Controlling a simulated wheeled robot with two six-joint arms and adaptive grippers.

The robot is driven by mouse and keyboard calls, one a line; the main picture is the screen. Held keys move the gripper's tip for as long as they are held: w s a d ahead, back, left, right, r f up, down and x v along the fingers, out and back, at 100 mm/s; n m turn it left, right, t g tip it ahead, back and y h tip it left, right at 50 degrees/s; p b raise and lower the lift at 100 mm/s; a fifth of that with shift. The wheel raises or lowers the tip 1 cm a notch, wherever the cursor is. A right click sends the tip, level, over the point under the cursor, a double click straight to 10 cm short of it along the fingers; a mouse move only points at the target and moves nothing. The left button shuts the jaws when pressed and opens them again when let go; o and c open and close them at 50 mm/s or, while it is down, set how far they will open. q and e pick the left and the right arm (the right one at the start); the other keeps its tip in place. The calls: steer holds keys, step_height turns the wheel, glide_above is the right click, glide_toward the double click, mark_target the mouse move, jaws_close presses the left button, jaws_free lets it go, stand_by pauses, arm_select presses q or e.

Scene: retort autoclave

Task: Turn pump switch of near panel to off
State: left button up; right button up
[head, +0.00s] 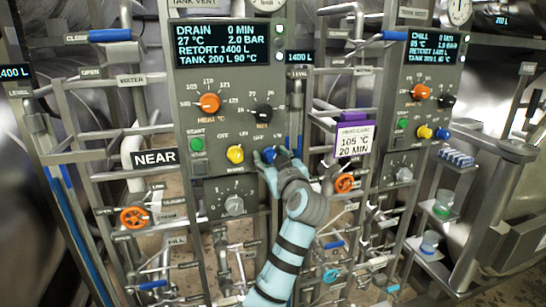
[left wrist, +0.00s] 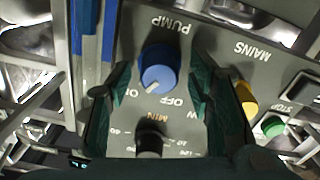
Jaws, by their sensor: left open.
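The blue pump switch (head: 270,154) is on the lower right of the near panel (head: 222,100). In the left wrist view the blue pump switch (left wrist: 158,66) shows upside down under the word PUMP. Its white mark points down and slightly left, near the OFF lettering; the other label is partly hidden by a finger. My left gripper (head: 268,158) is at the switch, and in the wrist view its open fingers (left wrist: 158,80) stand on either side of the knob, with gaps showing. My right gripper is not in view.
A yellow mains switch (head: 235,154) and green start button (head: 197,144) are left of the pump switch. Orange and black dials sit above. A purple-topped recipe card (head: 352,138) hangs to the right, before a second panel (head: 420,95). Pipes and valves surround the panels.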

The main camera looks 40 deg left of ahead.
arm_select(q)
steer(key=shift+w+f, duration=0.1)
steer(key=shift+w, duration=0.05)
jaws_close()
steer(key=shift+f+n+b, duration=0.2)
steer(key=shift+n+b, duration=0.3)
steer(key=shift+b, duration=0.35)
steer(key=n+b, duration=0.7)
steer(key=b, duration=0.2)
steer(key=shift+a+f+b, duration=0.1)
steer(key=shift+f+b, duration=0.05)
steer(key=shift+b, duration=0.15)
steer(key=shift+n+b, duration=1.6)
steer(key=shift+n, duration=0.4)
jaws_free()
steer(key=shift+r, duration=0.25)
